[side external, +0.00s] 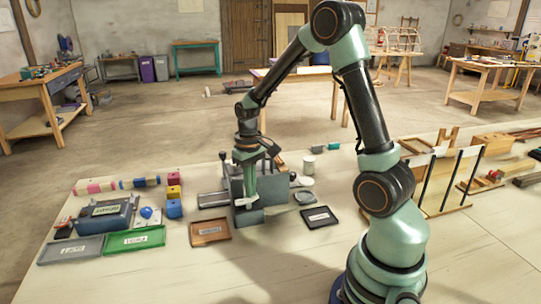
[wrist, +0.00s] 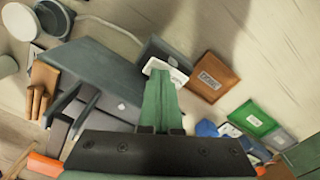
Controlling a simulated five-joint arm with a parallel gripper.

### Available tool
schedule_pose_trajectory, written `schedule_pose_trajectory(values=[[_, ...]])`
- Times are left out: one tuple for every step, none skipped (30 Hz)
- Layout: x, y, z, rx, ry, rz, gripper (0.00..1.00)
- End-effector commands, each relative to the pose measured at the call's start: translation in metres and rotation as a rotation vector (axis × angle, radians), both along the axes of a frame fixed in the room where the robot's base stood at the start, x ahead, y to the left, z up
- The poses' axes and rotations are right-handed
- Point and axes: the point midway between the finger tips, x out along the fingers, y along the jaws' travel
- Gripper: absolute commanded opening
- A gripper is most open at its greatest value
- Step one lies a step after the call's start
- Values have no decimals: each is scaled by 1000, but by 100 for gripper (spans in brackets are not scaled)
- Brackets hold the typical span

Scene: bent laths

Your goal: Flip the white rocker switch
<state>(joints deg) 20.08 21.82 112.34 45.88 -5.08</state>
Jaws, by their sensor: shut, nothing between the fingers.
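A white piece, which looks like the rocker switch (side external: 240,202), sits on a low grey block at the front of a grey fixture (side external: 236,184). In the wrist view the white piece (wrist: 153,66) shows just past my fingertips and is partly covered by them. My gripper (side external: 249,196) points down with its green fingers closed together and nothing between them. Its tips (wrist: 168,77) are at or just above the white piece; I cannot tell whether they touch. Which way the rocker is tipped is hidden.
A brown tray (side external: 210,241) lies left of the fixture and a black tray (side external: 332,221) to its right. A green tray (side external: 134,249) and a grey-blue box (side external: 104,220) are farther left. Small coloured blocks (side external: 174,192) stand behind them. The table front is clear.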

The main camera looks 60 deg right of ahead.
Motion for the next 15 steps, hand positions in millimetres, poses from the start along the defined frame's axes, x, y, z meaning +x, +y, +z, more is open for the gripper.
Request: schedule_pose_trajectory(values=[[0,0,-1,0,1,0,0],[0,0,-1,0,1,0,0],[0,0,-2,0,1,0,0],[0,0,-2,0,0,0,0],[0,0,-3,0,0,0,0],[0,0,-3,0,0,0,0],[0,0,-4,0,0,0,0],[0,0,-4,0,0,0,0],[0,0,-5,0,0,0,0],[0,0,-5,0,0,0,0],[0,0,-5,0,0,0,0],[0,0,-6,0,0,0,0],[0,0,-6,0,0,0,0],[0,0,-7,0,0,0,0],[0,0,-7,0,0,0,0]])
